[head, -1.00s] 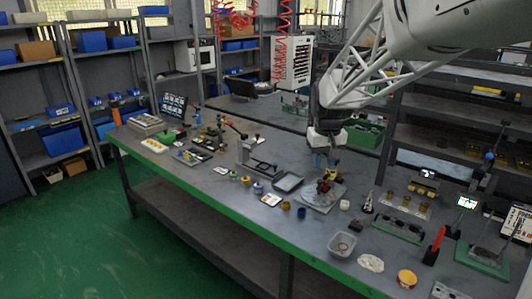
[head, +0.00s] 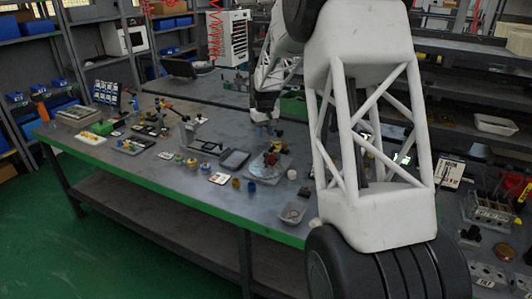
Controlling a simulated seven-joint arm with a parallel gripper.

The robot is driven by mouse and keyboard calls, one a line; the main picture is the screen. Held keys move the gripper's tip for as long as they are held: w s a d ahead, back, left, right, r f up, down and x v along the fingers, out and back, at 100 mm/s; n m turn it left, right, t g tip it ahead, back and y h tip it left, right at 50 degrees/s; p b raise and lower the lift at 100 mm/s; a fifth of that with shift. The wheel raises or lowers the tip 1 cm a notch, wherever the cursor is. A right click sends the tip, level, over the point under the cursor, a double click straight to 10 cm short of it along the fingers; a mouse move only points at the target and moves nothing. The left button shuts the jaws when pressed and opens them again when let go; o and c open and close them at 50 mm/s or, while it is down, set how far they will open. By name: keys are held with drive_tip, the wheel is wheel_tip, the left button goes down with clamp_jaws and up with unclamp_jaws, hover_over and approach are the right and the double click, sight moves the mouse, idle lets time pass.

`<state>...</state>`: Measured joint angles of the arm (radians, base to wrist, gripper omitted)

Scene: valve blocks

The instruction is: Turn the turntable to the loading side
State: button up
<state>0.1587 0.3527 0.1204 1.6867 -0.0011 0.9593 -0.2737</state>
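A grey plate, which looks like the turntable (head: 257,172), lies on the bench in the middle of the head view. A small red-brown and yellow assembly (head: 274,155) stands on it; its details are too small to make out. My gripper (head: 264,128) is small, at the end of my white arm, just behind and above the plate in the picture. I cannot tell whether its fingers are open or shut, or whether they touch anything. Which way the turntable faces cannot be made out.
A dark tray (head: 234,160) lies left of the plate, with small yellow and blue cups (head: 251,187) in front. A clear bin (head: 293,212) is near the green front edge. My large arm link hides much of the bench to the right.

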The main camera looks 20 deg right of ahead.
hover_over(266, 154)
wheel_tip(266, 154, down, 5)
drive_tip(key=shift+w+d+r, duration=0.1)
drive_tip(key=shift+w, duration=0.05)
drive_tip(key=shift+f, duration=3.95)
clamp_jaws()
